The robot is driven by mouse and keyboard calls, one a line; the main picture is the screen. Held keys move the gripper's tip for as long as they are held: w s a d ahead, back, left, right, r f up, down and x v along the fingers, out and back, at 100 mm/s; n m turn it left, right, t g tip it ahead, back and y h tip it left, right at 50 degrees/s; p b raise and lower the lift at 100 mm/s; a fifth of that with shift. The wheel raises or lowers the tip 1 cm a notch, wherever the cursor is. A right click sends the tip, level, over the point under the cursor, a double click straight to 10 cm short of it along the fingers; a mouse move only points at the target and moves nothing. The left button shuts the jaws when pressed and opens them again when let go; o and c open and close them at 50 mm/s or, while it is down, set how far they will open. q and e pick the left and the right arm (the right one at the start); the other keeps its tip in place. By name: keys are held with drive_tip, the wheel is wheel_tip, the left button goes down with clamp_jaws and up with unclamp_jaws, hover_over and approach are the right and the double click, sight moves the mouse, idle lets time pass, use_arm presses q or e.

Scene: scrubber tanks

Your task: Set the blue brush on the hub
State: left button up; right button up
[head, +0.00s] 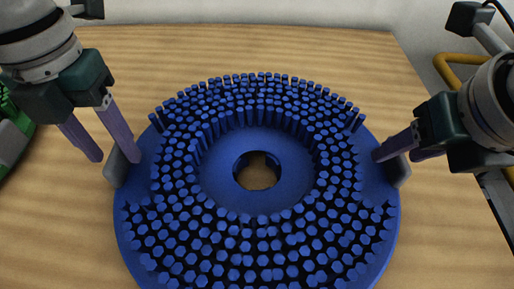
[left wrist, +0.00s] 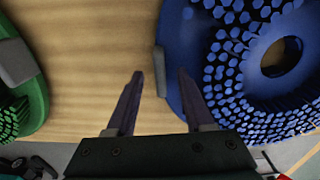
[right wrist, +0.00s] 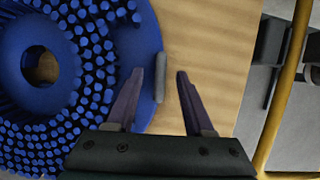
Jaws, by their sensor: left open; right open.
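The blue brush (head: 300,190) is a round disc with a centre hole, lying bristles up on a wooden table (head: 290,45). It has a grey tab on its left (head: 115,172) and right (head: 399,172) rim. My left gripper (head: 114,157) is open at the left tab. In the left wrist view the left tab (left wrist: 160,72) lies between the spread fingers, apart from both. My right gripper (head: 396,157) is open at the right tab, which shows between its fingers in the right wrist view (right wrist: 160,77). I do not see the hub.
A green brush (left wrist: 30,90) with a grey tab lies to the left, partly cut off by the frame. A yellow tube (head: 452,62) and grey machine parts stand past the table's right edge. Bare table lies behind the blue brush.

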use_arm(q)
drive_tip(key=shift+f, duration=0.85)
use_arm(e)
drive_tip(key=shift+x, duration=0.85)
use_arm(q)
clamp_jaws()
use_arm(e)
clamp_jaws()
use_arm(q)
drive_tip(key=shift+r, duration=0.1)
use_arm(e)
drive_tip(key=shift+w+r, duration=0.1)
drive_tip(key=shift+r, duration=0.05)
